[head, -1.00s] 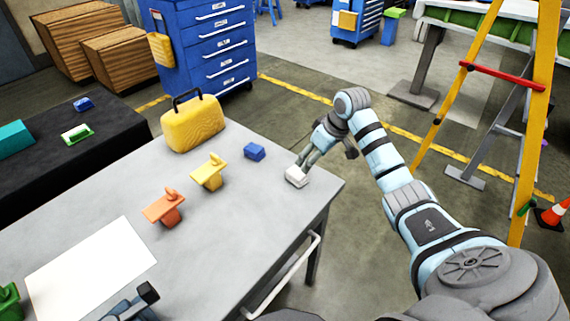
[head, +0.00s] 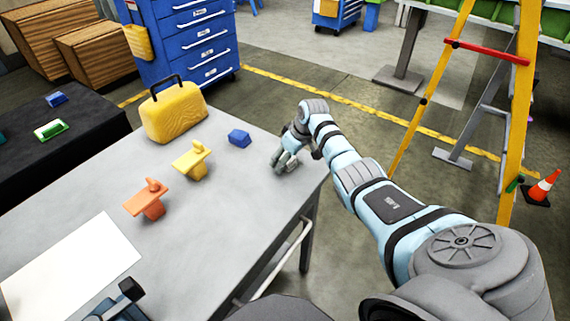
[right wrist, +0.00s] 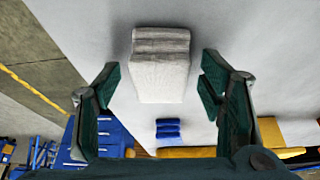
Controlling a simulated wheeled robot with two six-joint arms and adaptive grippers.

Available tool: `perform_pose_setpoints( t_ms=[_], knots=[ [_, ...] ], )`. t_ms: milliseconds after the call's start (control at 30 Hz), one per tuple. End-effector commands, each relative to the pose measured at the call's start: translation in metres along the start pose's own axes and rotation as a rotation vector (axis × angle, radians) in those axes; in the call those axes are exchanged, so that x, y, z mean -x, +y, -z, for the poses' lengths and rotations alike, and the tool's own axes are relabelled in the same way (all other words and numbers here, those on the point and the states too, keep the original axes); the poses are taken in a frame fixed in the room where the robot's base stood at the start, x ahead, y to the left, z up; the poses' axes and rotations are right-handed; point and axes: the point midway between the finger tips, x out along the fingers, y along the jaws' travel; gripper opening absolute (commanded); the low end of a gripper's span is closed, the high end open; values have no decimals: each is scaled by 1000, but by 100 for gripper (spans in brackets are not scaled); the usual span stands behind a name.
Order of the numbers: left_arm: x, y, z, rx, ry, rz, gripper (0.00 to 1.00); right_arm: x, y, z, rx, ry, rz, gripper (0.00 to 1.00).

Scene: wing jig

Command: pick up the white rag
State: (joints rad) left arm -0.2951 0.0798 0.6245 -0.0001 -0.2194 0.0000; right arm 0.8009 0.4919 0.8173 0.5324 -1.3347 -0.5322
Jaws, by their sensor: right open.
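The white rag (right wrist: 160,75) is a folded, layered bundle lying on the grey table, in the upper middle of the right wrist view. My right gripper (right wrist: 159,82) is open, with one dark green finger on each side of the rag and a gap on both sides. How far the fingertips are above the table is hard to tell. In the head view my right gripper (head: 285,164) is low over the table's right far corner and hides most or all of the rag.
On the grey table (head: 215,225) are a small blue folded bundle (head: 239,138), a yellow case (head: 173,112), a yellow part (head: 191,161), an orange part (head: 147,199) and a white sheet (head: 70,268). A yellow ladder (head: 517,120) stands at right.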

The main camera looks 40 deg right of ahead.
Motion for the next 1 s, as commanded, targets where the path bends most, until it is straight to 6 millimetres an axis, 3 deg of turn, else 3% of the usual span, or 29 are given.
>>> perform_pose_setpoints(
  t_ms=[100, 400, 767, 867, 1000],
  knots=[
    [2, 0, -3, 0, -5, 0, 31, 2, 0, 1, 0, 1, 0, 62],
    [2, 0, -5, 0, -10, 0, 31, 2, 0, 1, 0, 1, 0, 14],
    [5, 0, -6, 0, -11, 0, 31, 10, 0, 4, 0, 2, 0, 12],
    [10, 0, -5, 0, -11, 0, 31, 24, 1, 10, 1, 3, -2, 12],
    [21, -1, -4, 0, -11, 0, 31, 63, 1, 27, 2, 6, -2, 12]
  ],
)
